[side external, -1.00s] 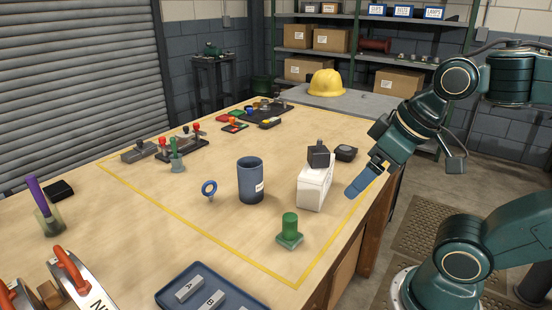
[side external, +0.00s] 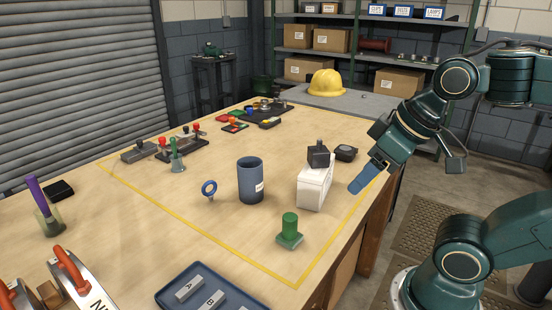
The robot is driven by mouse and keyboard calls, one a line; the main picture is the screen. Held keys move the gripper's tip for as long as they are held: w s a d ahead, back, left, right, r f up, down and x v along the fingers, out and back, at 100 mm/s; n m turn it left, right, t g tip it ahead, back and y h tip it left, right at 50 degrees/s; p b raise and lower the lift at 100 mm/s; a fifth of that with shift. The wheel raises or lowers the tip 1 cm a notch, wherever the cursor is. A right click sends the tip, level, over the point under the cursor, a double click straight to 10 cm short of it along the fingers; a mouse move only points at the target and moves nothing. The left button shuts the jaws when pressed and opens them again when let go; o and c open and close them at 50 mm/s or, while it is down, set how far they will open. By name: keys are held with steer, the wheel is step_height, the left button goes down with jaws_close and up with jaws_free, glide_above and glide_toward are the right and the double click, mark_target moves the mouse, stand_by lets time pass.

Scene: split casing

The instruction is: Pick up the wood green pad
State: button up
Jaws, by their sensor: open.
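A green piece (side external: 289,232), a square base with a round upright post, stands on the wooden table near its front right edge, inside the yellow line. It looks like the green pad. My gripper (side external: 357,188) hangs above the table's right edge, to the right of and behind the green piece, clear of it. It holds nothing that I can see. Its blue fingers overlap in this view, so the gap between them is hidden.
A white box (side external: 315,188) with a dark block (side external: 318,156) on top stands between my gripper and a blue cup (side external: 250,181). A blue ring piece (side external: 209,188) stands left of the cup. A blue tray (side external: 168,299) lies at the front. Table around the green piece is clear.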

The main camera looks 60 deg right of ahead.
steer(key=n+g, duration=0.6)
steer(key=n, duration=0.6)
glide_above(290, 217)
steer(key=shift+a+f, duration=0.15)
steer(key=shift+f, duration=2.2)
steer(key=shift+f, duration=4.35)
steer(key=shift+f, duration=0.1)
steer(key=shift+f, duration=2.45)
